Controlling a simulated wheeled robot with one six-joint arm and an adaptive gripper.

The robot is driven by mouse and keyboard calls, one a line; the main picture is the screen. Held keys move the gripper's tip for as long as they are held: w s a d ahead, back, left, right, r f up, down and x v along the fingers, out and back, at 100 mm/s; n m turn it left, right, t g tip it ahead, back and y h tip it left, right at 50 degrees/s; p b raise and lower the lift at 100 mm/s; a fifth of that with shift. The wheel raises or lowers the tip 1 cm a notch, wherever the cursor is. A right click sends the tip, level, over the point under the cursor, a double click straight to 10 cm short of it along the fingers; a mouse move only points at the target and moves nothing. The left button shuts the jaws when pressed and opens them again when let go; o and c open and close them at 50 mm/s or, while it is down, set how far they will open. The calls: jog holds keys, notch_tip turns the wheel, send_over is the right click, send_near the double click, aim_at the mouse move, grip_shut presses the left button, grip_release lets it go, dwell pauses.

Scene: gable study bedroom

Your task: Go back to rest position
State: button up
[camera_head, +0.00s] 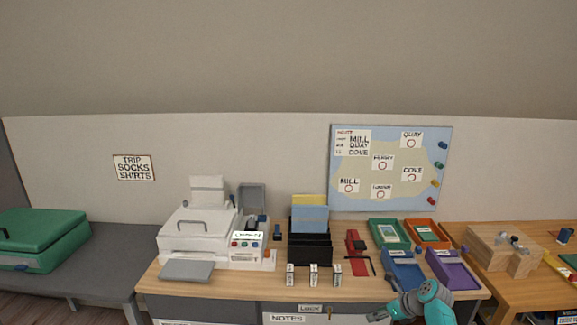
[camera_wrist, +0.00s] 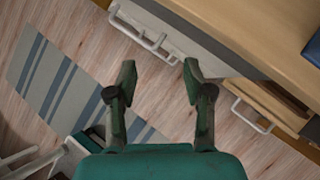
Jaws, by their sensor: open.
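My gripper (camera_wrist: 158,75) is open and empty in the wrist view. Its two dark green fingers are spread apart, with the wooden floor, a drawer front and a white handle behind them. In the head view my teal arm shows at the bottom right, in front of the desk (camera_head: 225,287). My gripper (camera_head: 377,316) is at the bottom edge there, small and partly cut off, near the desk's front. Nothing is held.
The desk holds a white printer (camera_head: 190,232), a black file holder (camera_head: 309,248), a red tool (camera_head: 355,245) and several coloured trays, including a purple one (camera_head: 470,283). A striped rug (camera_wrist: 50,85) lies on the floor. A green case (camera_head: 40,240) sits left.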

jog(key=s+a+f+n+t+h, duration=0.1)
jog(key=s+a+f+n+h, duration=0.15)
jog(key=s+f, duration=0.7)
jog(key=s+a+f+n+t+h, duration=0.1)
jog(key=s+a+f+n, duration=0.1)
jog(key=s+f+n, duration=0.5)
jog(key=s+a+f+n+t+h, duration=0.1)
jog(key=s+a+f, duration=0.25)
jog(key=s, duration=0.75)
jog(key=s+a+r+n+t+h, duration=0.1)
jog(key=s+r+n, duration=0.2)
jog(key=s, duration=0.6)
jog(key=s+r+n+t, duration=0.1)
jog(key=s+r+n, duration=0.25)
jog(key=s, duration=0.45)
jog(key=s+a+r+n+t+h, duration=0.1)
jog(key=s+r+n, duration=0.2)
jog(key=s, duration=0.6)
jog(key=s+r+n+t, duration=0.1)
jog(key=s+r+n, duration=0.3)
jog(key=r, duration=0.7)
jog(key=s+r+n+t, duration=0.2)
jog(key=s+r+n, duration=0.3)
jog(key=s+r, duration=0.3)
notch_tip(320, 180, up, 4)
jog(key=shift+s+a+r+n+t, duration=0.2)
jog(key=shift+s+a+n+t, duration=0.1)
jog(key=shift+a, duration=0.1)
